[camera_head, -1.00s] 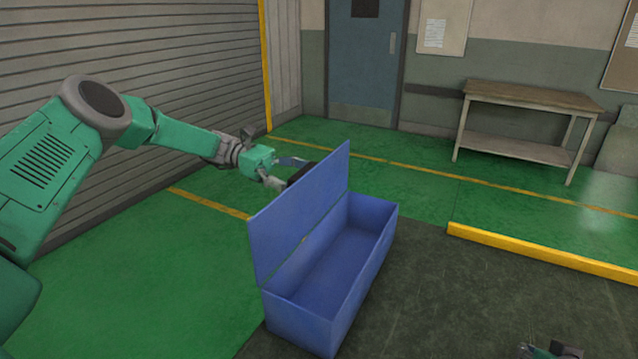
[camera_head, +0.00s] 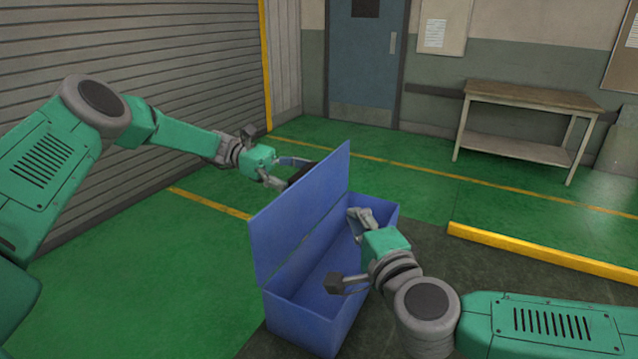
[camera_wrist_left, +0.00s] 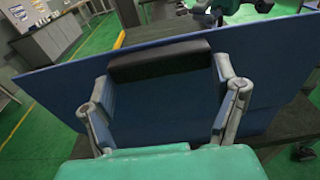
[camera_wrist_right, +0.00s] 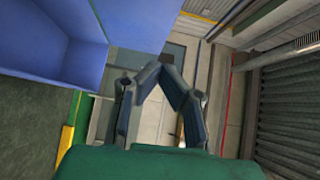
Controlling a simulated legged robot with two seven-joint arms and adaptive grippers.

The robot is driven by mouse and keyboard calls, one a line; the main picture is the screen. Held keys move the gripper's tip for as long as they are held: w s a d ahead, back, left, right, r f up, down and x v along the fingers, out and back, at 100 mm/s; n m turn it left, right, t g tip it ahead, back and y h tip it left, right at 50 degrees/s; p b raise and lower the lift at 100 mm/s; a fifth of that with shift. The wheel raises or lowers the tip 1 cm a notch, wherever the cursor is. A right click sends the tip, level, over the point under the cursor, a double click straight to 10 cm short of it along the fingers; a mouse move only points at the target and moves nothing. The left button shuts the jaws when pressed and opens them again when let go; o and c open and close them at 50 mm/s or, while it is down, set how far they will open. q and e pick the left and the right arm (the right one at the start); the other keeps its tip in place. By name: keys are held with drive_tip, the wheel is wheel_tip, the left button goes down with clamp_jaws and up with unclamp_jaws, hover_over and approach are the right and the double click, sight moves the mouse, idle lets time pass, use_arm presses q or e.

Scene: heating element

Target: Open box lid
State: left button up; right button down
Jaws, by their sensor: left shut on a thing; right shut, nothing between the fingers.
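The box looks empty inside. My left gripper (camera_head: 296,174) is behind the lid, shut on its black handle (camera_wrist_left: 160,60); the handle is mostly hidden in the head view. The lid (camera_wrist_left: 275,75) fills much of the left wrist view. My right gripper (camera_head: 357,213) is shut and empty, over the open box at its far end. In the right wrist view its fingertips (camera_wrist_right: 160,68) meet, with the box (camera_wrist_right: 65,60) to the left.
A wooden table (camera_head: 530,97) stands at the back right, near a blue door (camera_head: 365,60). A yellow floor rail (camera_head: 540,253) lies right of the box. A shuttered wall (camera_head: 150,60) is on the left. The green floor left of the box is clear.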

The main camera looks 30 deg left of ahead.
approach(314, 176)
drive_tip(key=x, duration=0.6)
drive_tip(key=shift+w+d+f, duration=0.1)
drive_tip(key=shift+w+d, duration=0.25)
drive_tip(key=shift+d, duration=0.05)
drive_tip(key=shift+a, duration=0.75)
